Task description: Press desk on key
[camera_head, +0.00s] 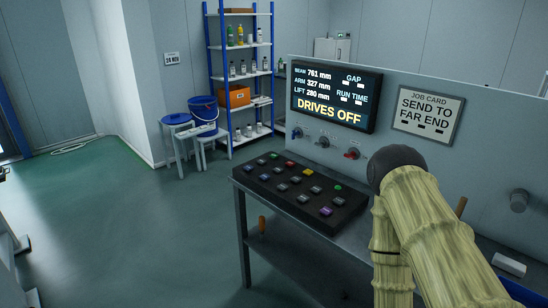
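A black key panel (268,180) lies on the desk (241,210), with several keys in rows. Others look grey or blue; key labels are too small to read, so I cannot tell which is the on key. The display (334,92) behind the panel reads DRIVES OFF, beam 761 mm, arm 327 mm, lift 280 mm. My arm rises at the right beside the panel, with a dark joint on top. My gripper is not visible.
A job card (428,113) on the grey fixture wall reads SEND TO FAR END. Several knobs (323,142) sit below the display. A shelf rack (241,60), a blue bucket (203,108) and stools stand behind. The green floor (120,220) at left is clear.

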